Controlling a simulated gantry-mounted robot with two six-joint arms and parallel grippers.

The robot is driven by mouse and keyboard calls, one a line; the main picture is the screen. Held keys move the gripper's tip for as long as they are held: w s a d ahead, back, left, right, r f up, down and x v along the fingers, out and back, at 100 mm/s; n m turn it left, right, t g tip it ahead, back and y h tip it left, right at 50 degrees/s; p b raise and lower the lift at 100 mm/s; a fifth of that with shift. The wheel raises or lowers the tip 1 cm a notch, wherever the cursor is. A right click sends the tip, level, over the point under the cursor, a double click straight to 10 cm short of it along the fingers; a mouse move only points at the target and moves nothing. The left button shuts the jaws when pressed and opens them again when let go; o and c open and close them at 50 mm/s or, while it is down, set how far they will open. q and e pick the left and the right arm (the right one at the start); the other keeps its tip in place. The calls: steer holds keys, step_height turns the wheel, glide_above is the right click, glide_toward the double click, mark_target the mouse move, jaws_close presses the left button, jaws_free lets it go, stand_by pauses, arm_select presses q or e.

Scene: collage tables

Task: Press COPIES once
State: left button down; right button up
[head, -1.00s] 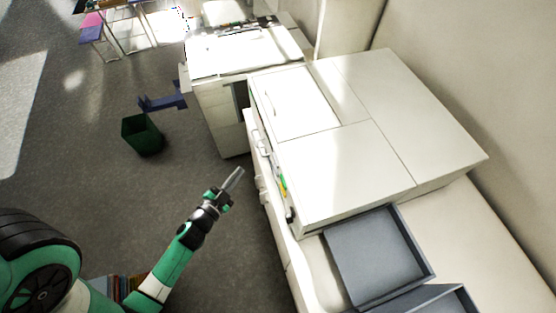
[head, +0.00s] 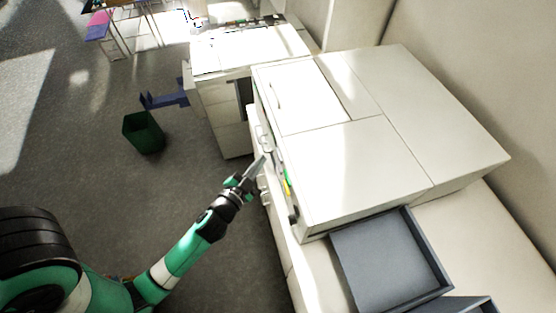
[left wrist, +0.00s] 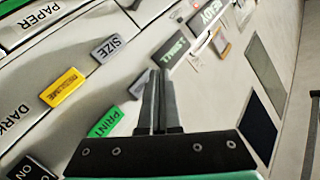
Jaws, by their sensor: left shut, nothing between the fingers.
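The white machine (head: 365,150) has its button panel on the side facing my left gripper (head: 260,162). In the left wrist view the panel shows a grey SIZE button (left wrist: 111,47), a yellow RESUME button (left wrist: 62,87), a green PRINT button (left wrist: 105,122) and a dark ON button (left wrist: 34,169). I cannot read COPIES on any button. A grey button (left wrist: 138,86) beside my fingers is partly hidden and its label is unreadable. My left gripper is shut and empty, its tips (left wrist: 155,76) over the panel between that button and a green-lettered label (left wrist: 172,50). Contact cannot be told.
An open grey tray (head: 385,262) lies at the near end of the machine. A dark green bin (head: 144,133) stands on the floor to the left. The floor left of my arm is open.

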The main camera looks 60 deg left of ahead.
mark_target(277, 151)
arm_select(q)
steer(key=shift+w+d+r, duration=0.1)
steer(key=shift+w+d, duration=0.15)
steer(key=shift+w, duration=0.65)
steer(key=shift+b, duration=0.35)
stand_by(1.0)
steer(key=shift+w+d, duration=0.1)
steer(key=shift+w, duration=0.3)
steer(key=shift+w+d+b, duration=0.1)
steer(key=shift+w+b, duration=0.3)
steer(key=shift+w, duration=0.05)
stand_by(0.6)
steer(key=shift+s, duration=0.1)
steer(key=shift+s+a+p, duration=0.2)
steer(key=shift+s+p, duration=0.1)
steer(key=shift+s, duration=0.45)
